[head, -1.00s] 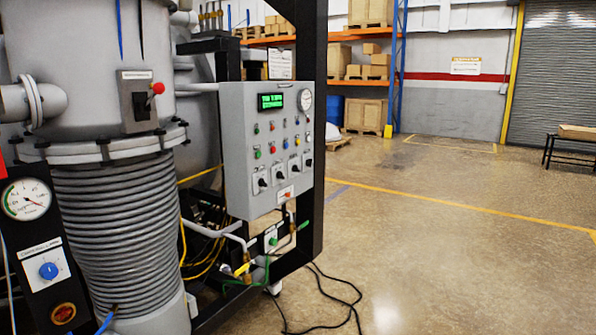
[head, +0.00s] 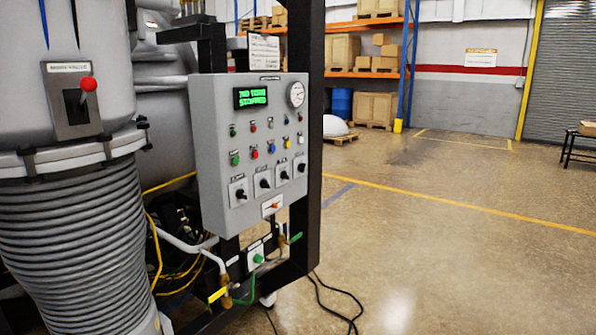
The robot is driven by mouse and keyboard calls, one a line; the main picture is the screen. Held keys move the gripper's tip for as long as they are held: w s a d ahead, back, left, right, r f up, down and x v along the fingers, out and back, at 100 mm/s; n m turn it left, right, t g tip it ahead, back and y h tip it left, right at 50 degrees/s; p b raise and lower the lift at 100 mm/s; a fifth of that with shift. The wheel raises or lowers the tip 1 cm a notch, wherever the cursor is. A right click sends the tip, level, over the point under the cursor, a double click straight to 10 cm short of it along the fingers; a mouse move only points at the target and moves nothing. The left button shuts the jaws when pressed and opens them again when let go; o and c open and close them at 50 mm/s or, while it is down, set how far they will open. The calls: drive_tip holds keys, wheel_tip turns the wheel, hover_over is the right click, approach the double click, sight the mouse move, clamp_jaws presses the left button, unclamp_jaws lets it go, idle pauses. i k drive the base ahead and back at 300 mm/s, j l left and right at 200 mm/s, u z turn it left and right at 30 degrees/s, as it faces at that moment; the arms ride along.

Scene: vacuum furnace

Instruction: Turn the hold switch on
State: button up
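The grey control panel (head: 215,140) hangs on the black frame left of the middle in the head view. Its lower row has several black-handled switches on white plates: one at the left (head: 240,193), others to its right (head: 265,183), (head: 284,175), (head: 301,167). Their labels are too small to read, so I cannot tell which is the hold switch or how it is set. A small orange-red switch (head: 272,206) sits on a plate below them. A green-lit display (head: 251,97) and a round gauge (head: 296,94) are at the top. My gripper is not in view.
A ribbed grey column (head: 75,235) and the red-knobbed valve plate (head: 72,100) stand close on the left. Pipes and yellow cables run below the panel. A black cable (head: 340,300) lies on the floor. The floor to the right (head: 450,240) is clear.

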sight(284, 174)
drive_tip(key=i+l, duration=0.4)
drive_tip(key=i, duration=0.2)
drive_tip(key=i+l, duration=0.4)
drive_tip(key=i, duration=0.15)
drive_tip(key=i+l+u, duration=0.1)
drive_tip(key=i+l, duration=0.3)
drive_tip(key=i, duration=0.2)
